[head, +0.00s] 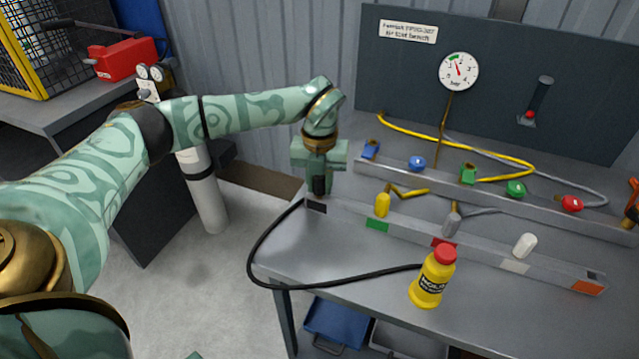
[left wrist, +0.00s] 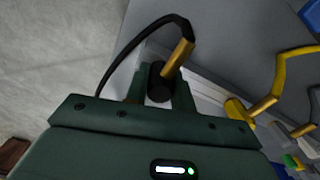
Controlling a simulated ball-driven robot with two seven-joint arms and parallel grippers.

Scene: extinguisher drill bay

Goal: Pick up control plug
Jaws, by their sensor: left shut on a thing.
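The control plug, a black cylinder (head: 319,186) with a brass elbow and a black hose, is at the left end of the front rail (head: 410,233), above a black label. My left gripper (head: 319,188) points down and is shut on it. In the left wrist view, the black plug body (left wrist: 159,83) sits between the two fingers, and its brass elbow (left wrist: 178,57) leads into the black hose (left wrist: 128,50). Whether the plug's lower end touches the rail is hidden. My right gripper is not in view.
A yellow plug (head: 382,204), a grey plug (head: 451,225) and a white plug (head: 525,245) stand along the front rail. A yellow bottle (head: 432,280) stands near the bench front, by the black hose. Behind are coloured fittings and a gauge (head: 459,71) on the panel.

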